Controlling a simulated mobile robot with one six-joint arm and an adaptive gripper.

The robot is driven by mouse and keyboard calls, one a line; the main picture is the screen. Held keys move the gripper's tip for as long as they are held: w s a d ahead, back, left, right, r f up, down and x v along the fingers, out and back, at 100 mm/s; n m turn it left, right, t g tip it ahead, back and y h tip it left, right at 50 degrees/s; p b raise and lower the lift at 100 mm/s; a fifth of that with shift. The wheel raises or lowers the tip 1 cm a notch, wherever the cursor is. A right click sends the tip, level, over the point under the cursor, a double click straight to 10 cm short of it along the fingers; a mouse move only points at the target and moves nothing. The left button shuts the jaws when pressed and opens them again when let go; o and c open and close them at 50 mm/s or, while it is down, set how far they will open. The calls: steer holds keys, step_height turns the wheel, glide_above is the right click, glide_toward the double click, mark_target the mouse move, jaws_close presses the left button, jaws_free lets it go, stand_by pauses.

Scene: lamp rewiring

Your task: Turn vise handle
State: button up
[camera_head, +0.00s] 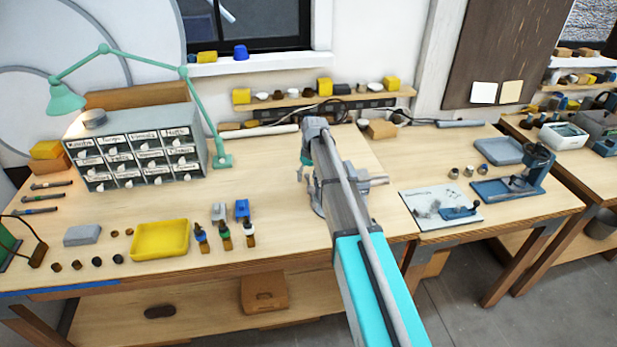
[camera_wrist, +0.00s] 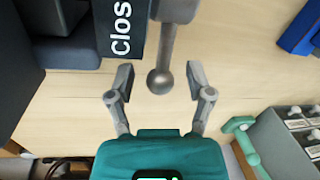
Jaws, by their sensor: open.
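The vise handle (camera_wrist: 168,50) is a grey metal bar with a round ball end, seen in the wrist view coming down from the top middle. My gripper (camera_wrist: 158,73) is open, with one finger on each side of the ball end. A gap shows between the ball and each finger, and I cannot tell the depth between them. Dark grey vise parts (camera_wrist: 70,52) and a dark label with white letters "Clos" (camera_wrist: 121,28) are left of the handle. In the head view the grey vise (camera_head: 372,182) is on the bench, largely hidden behind my arm.
A drawer cabinet (camera_head: 135,158), a green lamp (camera_head: 66,98), a yellow tray (camera_head: 160,239) and several small bottles stand left of the vise. A printed mat (camera_head: 425,213) and a blue press (camera_head: 535,170) are on the right. Bare bench top surrounds the vise.

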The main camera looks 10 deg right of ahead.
jaws_close()
steer(key=shift+d, duration=0.15)
stand_by(0.4)
